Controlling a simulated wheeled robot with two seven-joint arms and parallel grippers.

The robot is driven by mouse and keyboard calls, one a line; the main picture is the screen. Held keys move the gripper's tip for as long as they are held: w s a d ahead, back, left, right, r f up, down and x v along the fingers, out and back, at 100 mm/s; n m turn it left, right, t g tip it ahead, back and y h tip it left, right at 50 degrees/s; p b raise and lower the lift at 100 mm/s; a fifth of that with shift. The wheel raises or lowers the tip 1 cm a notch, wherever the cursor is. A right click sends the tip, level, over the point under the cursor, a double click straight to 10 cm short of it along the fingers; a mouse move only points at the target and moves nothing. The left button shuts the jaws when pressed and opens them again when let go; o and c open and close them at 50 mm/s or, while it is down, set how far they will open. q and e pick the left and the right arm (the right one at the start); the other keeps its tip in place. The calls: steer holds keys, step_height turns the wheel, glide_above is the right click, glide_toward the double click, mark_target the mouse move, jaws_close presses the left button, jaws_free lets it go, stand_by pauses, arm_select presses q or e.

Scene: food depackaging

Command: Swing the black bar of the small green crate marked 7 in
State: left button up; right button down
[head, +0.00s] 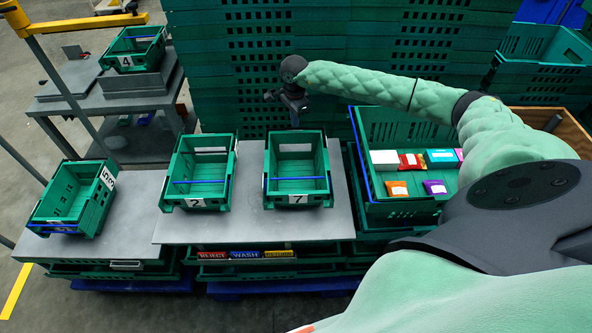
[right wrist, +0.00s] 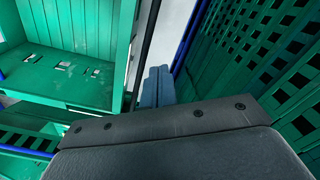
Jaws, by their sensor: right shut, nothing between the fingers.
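The small green crate marked 7 (head: 316,199) stands upright on the grey table top, its number plate on the near wall. A blue bar (head: 299,178) crosses it near the front. I cannot make out a black bar on it in the head view. My right gripper (head: 294,122) is shut and empty, pointing down just behind the crate's far edge. In the right wrist view, its closed fingertips (right wrist: 157,86) are between a green crate wall on the left and a slatted green crate on the right. A dark strip (right wrist: 148,45) runs beside the left wall. My left gripper is out of view.
Crate 2 (head: 208,202) stands left of crate 7, and another small crate (head: 62,227) farther left. A large green crate (head: 400,212) with colored packets is at the right. Stacked green crates (head: 230,60) rise behind. Crate 4 (head: 133,63) is on a back-left table.

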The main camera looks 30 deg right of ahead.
steer(key=shift+s+a, duration=0.15)
steer(key=shift+s, duration=0.15)
